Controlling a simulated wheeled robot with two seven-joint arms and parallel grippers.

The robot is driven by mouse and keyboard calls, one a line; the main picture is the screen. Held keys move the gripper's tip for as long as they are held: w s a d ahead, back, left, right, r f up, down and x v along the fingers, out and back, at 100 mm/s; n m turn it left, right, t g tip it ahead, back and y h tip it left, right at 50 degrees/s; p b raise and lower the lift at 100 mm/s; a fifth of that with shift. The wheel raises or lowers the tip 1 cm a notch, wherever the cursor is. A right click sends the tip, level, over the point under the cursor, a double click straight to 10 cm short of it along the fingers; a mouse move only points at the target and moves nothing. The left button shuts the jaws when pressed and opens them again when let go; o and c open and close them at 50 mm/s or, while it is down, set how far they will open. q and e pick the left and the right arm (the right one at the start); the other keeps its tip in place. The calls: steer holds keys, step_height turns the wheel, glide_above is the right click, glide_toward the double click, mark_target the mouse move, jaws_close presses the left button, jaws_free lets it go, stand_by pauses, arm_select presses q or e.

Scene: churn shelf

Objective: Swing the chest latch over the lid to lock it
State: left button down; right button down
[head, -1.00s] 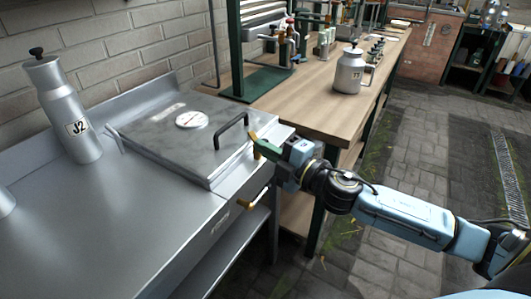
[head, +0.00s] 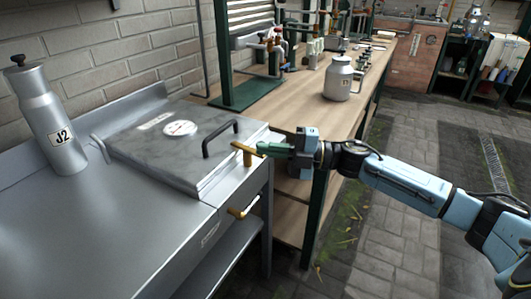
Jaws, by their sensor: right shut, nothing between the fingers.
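The chest lid (head: 168,152) is a flat grey metal plate with a black bar handle (head: 221,137) and a round white dial. It lies closed in the steel counter. The brass-coloured latch (head: 246,154) stands at the lid's right edge, by the counter's corner. I cannot tell whether any of it overlaps the lid. My right gripper (head: 262,149) has green fingers, is shut and empty, and points left with its tips right beside the latch. I cannot tell whether they touch it. My left gripper is not in view.
A brass handle (head: 243,208) sticks out from the counter front below the latch. A metal canister marked J2 (head: 54,125) stands at the left. A wooden bench (head: 300,122) with a metal can (head: 339,79) lies behind my gripper. The counter's front left is bare.

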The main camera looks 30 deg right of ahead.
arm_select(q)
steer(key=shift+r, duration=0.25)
arm_select(e)
steer(key=shift+w+d, duration=0.1)
steer(key=shift+d, duration=0.15)
